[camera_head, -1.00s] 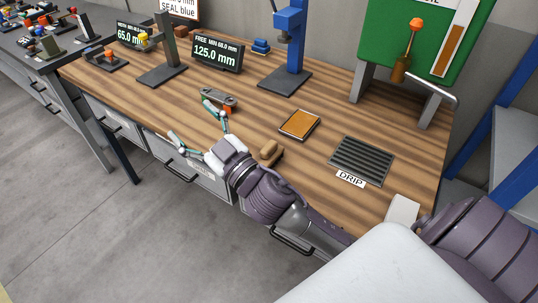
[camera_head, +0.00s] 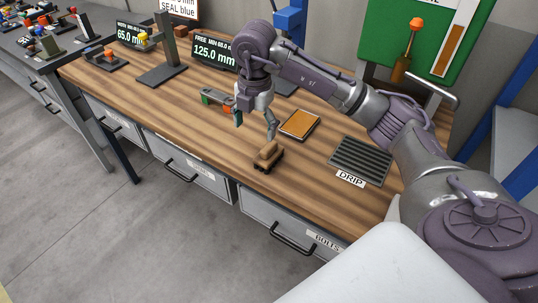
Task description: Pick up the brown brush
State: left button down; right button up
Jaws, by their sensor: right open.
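The brown brush (camera_head: 268,151) is a small block with a tan-brown top and a dark lower part. It sits near the front edge of the wooden bench, above the drawers. My right gripper (camera_head: 256,126) is open and points down, just behind and a little left of the brush. Its fingers are apart, and nothing is between them. They appear clear of the brush. My left gripper is not in view.
An orange pad in a dark frame (camera_head: 299,124) and a ribbed drip tray (camera_head: 361,161) lie to the right. A grey tool with green and orange ends (camera_head: 216,98) lies behind left. A blue press (camera_head: 290,20) stands at the back. The front left bench is clear.

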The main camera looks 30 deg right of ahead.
aim_at(269, 146)
jog(key=d, duration=0.2)
jog(key=d+m+h, duration=0.1)
jog(key=shift+s+r, duration=0.15)
jog(key=shift+r, duration=0.2)
jog(key=f, duration=0.5)
jog(key=d+f, duration=0.1)
jog(key=f, duration=0.1)
jog(key=shift+f+p, duration=0.35)
jog(key=shift+p, duration=0.05)
jog(key=shift+f+p, duration=0.35)
jog(key=shift+f, duration=0.2)
jog(key=f, duration=0.1)
jog(key=f+p, duration=0.1)
jog(key=f, duration=0.1)
jog(key=shift+w+d+f, duration=0.2)
jog(key=shift+f, duration=0.5)
jog(key=shift+c, duration=0.3)
